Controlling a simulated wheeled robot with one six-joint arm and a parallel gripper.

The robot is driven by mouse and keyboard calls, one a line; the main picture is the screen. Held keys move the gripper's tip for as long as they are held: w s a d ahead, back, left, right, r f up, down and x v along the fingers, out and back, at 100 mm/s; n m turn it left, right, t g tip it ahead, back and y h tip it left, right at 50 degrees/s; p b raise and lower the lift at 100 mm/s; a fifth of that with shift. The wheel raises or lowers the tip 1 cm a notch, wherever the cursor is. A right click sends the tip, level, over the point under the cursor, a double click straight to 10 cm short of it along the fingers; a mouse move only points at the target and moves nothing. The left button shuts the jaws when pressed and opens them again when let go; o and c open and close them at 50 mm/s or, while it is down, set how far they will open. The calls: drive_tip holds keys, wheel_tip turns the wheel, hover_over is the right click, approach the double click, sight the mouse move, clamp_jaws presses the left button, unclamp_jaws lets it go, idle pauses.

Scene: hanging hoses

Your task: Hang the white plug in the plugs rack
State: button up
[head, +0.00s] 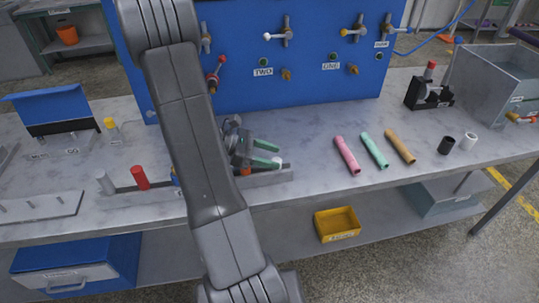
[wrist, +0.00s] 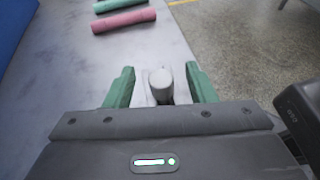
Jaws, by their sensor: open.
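The white plug (wrist: 161,82) stands between the two green fingers of my gripper (wrist: 160,69) in the wrist view, with a gap on each side. My gripper is open around it and does not visibly grip it. In the head view the green fingers (head: 274,156) are over the right end of a long, low grey rack (head: 265,179), and a small white part of the plug (head: 278,161) shows by the fingertips. A red plug (head: 139,177) and a grey plug (head: 105,182) stand along the rack's left part. My arm hides the rack's middle.
Pink (head: 346,155), green (head: 374,150) and tan (head: 400,146) tubes lie right of the rack. Black (head: 446,145) and white (head: 469,141) short cylinders stand further right. A blue panel (head: 300,85) with valves rises behind. A yellow bin (head: 337,224) sits on the lower shelf.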

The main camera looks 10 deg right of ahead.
drive_tip(key=v, duration=1.3)
drive_tip(key=shift+a+r, duration=0.15)
drive_tip(key=shift+a, duration=0.2)
drive_tip(key=shift+d, duration=0.15)
drive_tip(key=x, duration=1.3)
drive_tip(key=shift+d, duration=0.3)
drive_tip(key=shift+r, duration=0.2)
drive_tip(key=shift+p, duration=0.3)
